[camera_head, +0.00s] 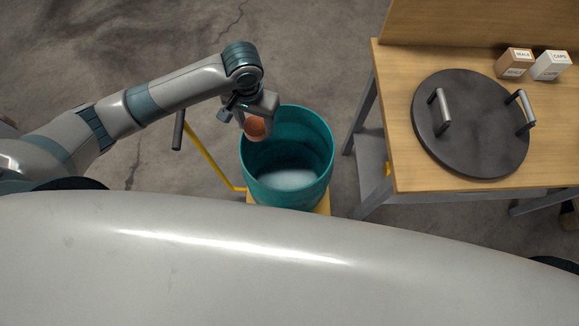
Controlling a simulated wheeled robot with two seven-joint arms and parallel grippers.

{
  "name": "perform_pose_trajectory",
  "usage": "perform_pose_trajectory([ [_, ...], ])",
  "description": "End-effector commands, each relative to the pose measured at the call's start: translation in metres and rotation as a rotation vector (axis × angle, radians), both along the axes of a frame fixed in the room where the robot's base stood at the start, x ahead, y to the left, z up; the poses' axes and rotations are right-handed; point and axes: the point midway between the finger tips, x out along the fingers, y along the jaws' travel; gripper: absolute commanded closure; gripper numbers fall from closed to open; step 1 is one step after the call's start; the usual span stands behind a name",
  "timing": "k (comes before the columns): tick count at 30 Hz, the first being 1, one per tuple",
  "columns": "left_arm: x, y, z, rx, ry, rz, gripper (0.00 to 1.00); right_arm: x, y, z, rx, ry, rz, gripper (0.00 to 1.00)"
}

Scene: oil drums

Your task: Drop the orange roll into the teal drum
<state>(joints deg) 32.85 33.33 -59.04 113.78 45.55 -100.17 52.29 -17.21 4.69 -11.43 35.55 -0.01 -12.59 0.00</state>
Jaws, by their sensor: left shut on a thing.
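The teal drum (316,181) stands open at the middle of the head view, and its pale bottom shows inside. My left gripper (256,122) is shut on the orange roll (255,127) and holds it at the drum's upper left rim, as seen from above. I cannot tell how high the roll is above the rim. The gripper hides part of the rim and part of the roll. My right gripper is not in view.
The drum stands on a yellow cart (323,202) with a yellow handle bar (211,158) to the left. A wooden table (393,68) at right holds a dark round lid (470,125) with two handles, a brown box (514,64) and a white box (551,66).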

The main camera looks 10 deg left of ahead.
Motion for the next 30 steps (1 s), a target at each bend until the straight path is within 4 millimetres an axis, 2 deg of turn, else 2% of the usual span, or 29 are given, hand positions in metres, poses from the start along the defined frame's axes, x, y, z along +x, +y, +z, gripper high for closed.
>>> perform_pose_trajectory([
  [1, 0.005, -0.008, -0.005, 0.0, 0.005, -0.032, 0.73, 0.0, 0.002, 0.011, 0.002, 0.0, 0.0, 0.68],
  [6, 0.021, -0.03, -0.038, -0.001, 0.004, -0.171, 0.73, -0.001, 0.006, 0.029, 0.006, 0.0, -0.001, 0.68],
  [15, 0.03, -0.057, -0.089, -0.001, 0.003, -0.404, 0.73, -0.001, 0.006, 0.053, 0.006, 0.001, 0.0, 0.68],
  [21, 0.03, -0.063, -0.104, 0.0, 0.0, -0.48, 0.73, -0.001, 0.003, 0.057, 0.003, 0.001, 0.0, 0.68],
  [30, 0.03, -0.063, -0.107, 0.0, -0.001, -0.489, 0.73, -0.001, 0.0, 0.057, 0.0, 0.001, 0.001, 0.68],
])
